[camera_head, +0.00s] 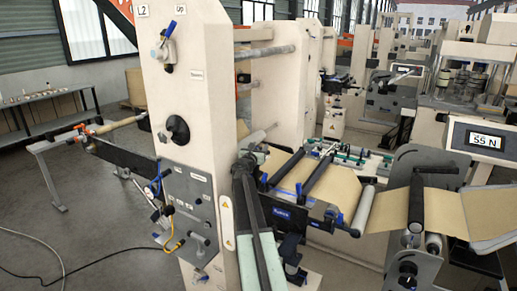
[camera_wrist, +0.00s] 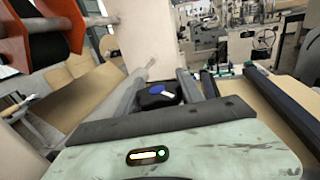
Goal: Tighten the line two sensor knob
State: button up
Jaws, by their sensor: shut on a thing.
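My gripper (camera_wrist: 163,88) shows at the middle of the wrist view, its dark fingers on either side of a round black knob (camera_wrist: 158,99) with a blue and white mark on top. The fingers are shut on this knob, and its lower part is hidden. In the head view my gripper (camera_head: 250,158) reaches beside the cream machine frame marked L2 (camera_head: 205,100), at the left end of the brown web rollers. The knob itself cannot be made out there, behind my gripper and arm.
The brown paper web (camera_head: 340,190) runs over dark rollers to the right of my arm. A display (camera_head: 483,140) reading 55 N stands at the right. The tall L2 frame stands close on the left, with hoses and a grey panel (camera_head: 190,205).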

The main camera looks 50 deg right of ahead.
jog(key=shift+r+m+g, duration=0.1)
jog(key=shift+m+g, duration=0.3)
jog(key=shift+g, duration=0.1)
jog(key=o, duration=1.4)
jog(key=shift+s+a+r, duration=0.1)
jog(key=shift+a, duration=0.05)
jog(key=v, duration=0.7)
jog(key=shift+s+a+f, duration=0.1)
jog(key=shift+a+f, duration=0.15)
jog(key=shift+a, duration=0.1)
